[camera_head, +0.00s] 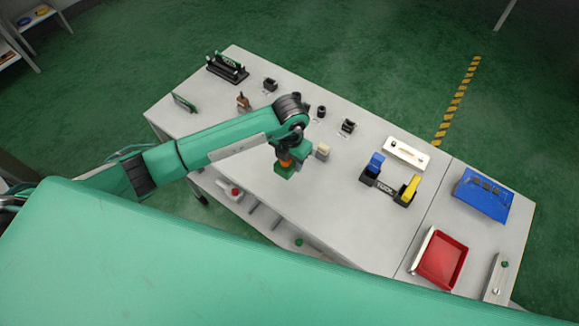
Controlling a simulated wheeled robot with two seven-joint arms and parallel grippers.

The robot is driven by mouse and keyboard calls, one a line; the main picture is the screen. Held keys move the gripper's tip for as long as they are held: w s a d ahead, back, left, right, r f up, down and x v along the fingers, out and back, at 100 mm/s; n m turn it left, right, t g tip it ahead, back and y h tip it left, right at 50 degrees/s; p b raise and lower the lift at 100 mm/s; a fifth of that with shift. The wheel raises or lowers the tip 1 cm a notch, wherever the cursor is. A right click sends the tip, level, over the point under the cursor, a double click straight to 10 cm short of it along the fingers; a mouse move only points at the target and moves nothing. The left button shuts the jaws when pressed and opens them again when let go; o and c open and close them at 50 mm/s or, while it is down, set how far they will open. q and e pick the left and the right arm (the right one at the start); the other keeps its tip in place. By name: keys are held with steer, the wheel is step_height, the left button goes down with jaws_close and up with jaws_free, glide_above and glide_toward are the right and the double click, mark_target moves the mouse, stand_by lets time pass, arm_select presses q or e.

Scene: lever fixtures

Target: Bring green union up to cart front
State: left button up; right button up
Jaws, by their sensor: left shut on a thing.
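My left arm reaches in from the left across the grey cart top (330,195). My left gripper (287,163) points down over the cart's front part, near the front edge. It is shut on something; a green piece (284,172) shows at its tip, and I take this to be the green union. The arm and wrist hide its shape and the jaws, and I cannot tell whether it touches the top. A beige block (323,151) stands just right of the gripper. My right gripper is not in view.
Black fixtures stand along the back, including one (348,126). Further right are a blue panel (483,195) and a red tray (441,261). A lower shelf (265,217) shows below the front edge.

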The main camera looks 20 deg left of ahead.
arm_select(q)
step_height(320, 180, down, 6)
steer(key=shift+f+p, duration=0.15)
steer(key=shift+p, duration=0.6)
steer(key=shift+f, duration=0.25)
steer(key=shift+f, duration=0.2)
steer(key=o, duration=1)
